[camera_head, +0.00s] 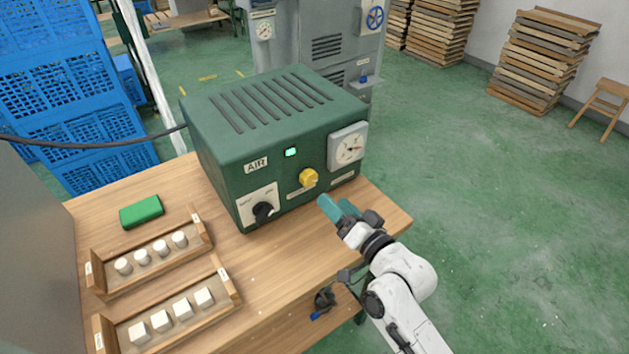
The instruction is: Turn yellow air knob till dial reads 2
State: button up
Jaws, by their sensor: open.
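The yellow air knob (309,178) sits on the front face of a green box (228,178) marked AIR. The dial (348,148), a white square gauge with a dark needle, is to the right of the knob and higher up; its figures are too small to read. My gripper (336,206), with teal fingers, is open and empty. It appears just below and right of the yellow knob, in front of the box, apart from the knob. Nothing hides the knob.
A black switch (263,212) is left of the knob on the same face. Wooden trays (165,312) with white pieces and a green block (141,211) lie on the left of the wooden table (270,268). The tabletop before the box is clear.

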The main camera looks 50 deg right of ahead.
aim_at(312, 180)
jog(key=p+x, duration=0.1)
jog(key=x, duration=0.8)
jog(key=c, duration=1.1)
jog(key=shift+o, duration=0.2)
